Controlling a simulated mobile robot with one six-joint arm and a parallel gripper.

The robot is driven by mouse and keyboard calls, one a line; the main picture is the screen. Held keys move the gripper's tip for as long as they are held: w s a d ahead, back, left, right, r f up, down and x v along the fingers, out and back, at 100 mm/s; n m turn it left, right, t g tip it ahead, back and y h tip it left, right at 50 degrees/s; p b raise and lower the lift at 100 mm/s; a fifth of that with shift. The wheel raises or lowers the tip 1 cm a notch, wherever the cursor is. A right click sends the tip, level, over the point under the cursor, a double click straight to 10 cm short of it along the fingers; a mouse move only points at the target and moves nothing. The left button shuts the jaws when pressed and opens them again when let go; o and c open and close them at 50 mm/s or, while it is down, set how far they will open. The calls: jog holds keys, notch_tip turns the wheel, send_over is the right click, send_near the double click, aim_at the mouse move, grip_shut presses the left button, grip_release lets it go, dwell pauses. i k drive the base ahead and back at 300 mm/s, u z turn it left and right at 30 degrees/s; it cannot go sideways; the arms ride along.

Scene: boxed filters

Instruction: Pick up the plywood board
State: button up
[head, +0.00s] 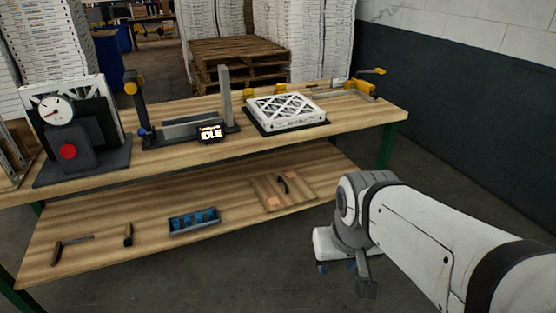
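The plywood board (268,189) is a thin, light brown panel lying flat on the lower shelf of the workbench, toward its right end. A small dark curved tool (284,183) lies on top of it, and two lighter orange-tan patches show near its edges. My gripper (345,274) hangs in front of the bench, to the right of the board and lower in the picture. It points down, and its fingers look apart with nothing between them. It is not touching the board. Part of the gripper is hidden by my wrist.
The lower shelf (100,262) also holds a blue-filled bin (194,221) and hand tools at left. The bench top (205,153) above carries a framed filter (285,112), a gauge stand (60,135) and a clamp (363,86). A green leg (387,146) stands at right. The floor at right is clear.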

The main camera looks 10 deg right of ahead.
aim_at(283, 189)
jog(key=u, duration=0.05)
jog(key=i, duration=1)
jog(key=z, duration=0.1)
